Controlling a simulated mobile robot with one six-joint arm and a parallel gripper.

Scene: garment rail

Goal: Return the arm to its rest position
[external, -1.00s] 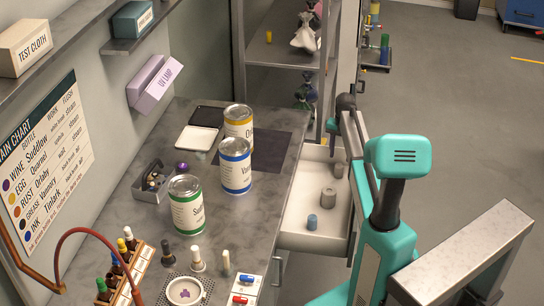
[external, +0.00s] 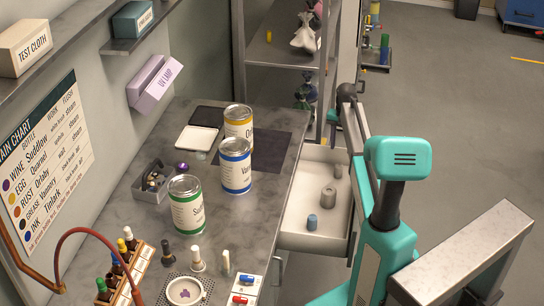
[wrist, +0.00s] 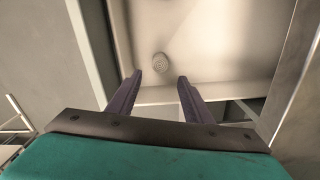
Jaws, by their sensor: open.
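My arm (external: 357,130) is folded in front of its teal body, beside the open drawer, in the external view. In the wrist view my gripper (wrist: 160,77) is open, with its two dark fingers apart and nothing between them. Beyond the fingertips is the pale inside of the open drawer, with a small grey round object (wrist: 160,62) in it. The fingers are not clearly visible in the external view.
The open drawer (external: 290,241) holds a grey cylinder (external: 328,197), a smaller grey one (external: 338,171) and a blue one (external: 312,222). Three cans, including the green-labelled can (external: 187,205), stand on the counter (external: 130,235). A shelf rack (external: 275,52) stands behind.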

